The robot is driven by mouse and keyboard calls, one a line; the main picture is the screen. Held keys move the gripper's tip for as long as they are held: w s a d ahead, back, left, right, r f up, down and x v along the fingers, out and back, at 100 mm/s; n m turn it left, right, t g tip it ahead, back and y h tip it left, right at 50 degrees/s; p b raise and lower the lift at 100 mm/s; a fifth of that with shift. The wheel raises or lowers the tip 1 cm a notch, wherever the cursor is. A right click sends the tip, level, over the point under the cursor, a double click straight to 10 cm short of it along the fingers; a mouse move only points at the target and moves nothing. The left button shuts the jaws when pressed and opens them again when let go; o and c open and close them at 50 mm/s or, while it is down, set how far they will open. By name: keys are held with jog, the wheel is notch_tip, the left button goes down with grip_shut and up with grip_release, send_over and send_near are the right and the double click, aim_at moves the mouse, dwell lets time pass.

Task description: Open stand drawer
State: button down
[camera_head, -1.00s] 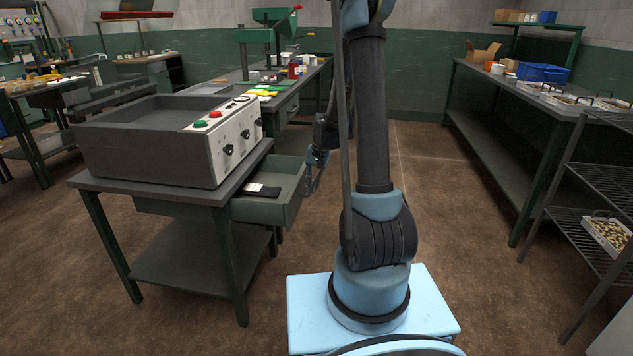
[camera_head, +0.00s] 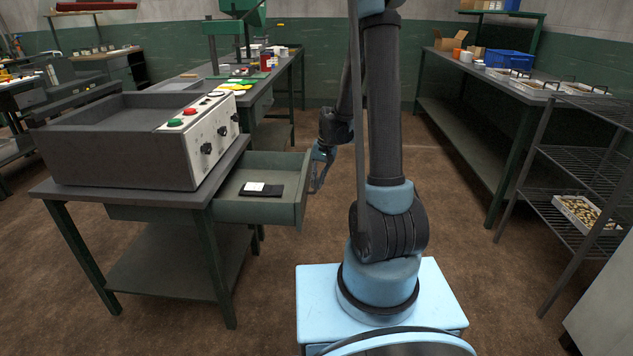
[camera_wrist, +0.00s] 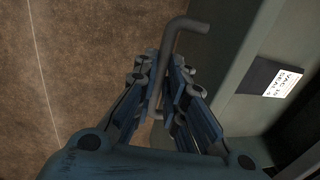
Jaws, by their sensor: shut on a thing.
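The stand (camera_head: 150,185) is a dark metal table at the left with a green-grey drawer (camera_head: 250,208) pulled well out to the right. A black item with a white label (camera_head: 262,189) lies on the drawer's floor; it also shows in the wrist view (camera_wrist: 277,80). My gripper (camera_head: 318,172) is at the drawer's front. In the wrist view my gripper (camera_wrist: 168,92) has its fingers shut around the bar handle (camera_wrist: 185,24), which stands off the drawer front (camera_wrist: 212,75). Part of the handle is hidden between the fingers.
A grey control box (camera_head: 130,140) with knobs and red and green buttons stands on the stand. A long workbench (camera_head: 262,88) is behind it. At the right are a bench (camera_head: 470,95) and a wire rack (camera_head: 575,165). The floor between is clear.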

jog(key=c, duration=1.7)
grip_release()
jog(key=shift+w, duration=0.2)
jog(key=shift+o, duration=0.2)
jog(key=shift+s, duration=0.1)
jog(key=shift+r, duration=0.1)
notch_tip(320, 180, up, 12)
jog(key=d, duration=0.2)
jog(key=shift+s+d+f, duration=0.15)
jog(key=shift+f, duration=0.1)
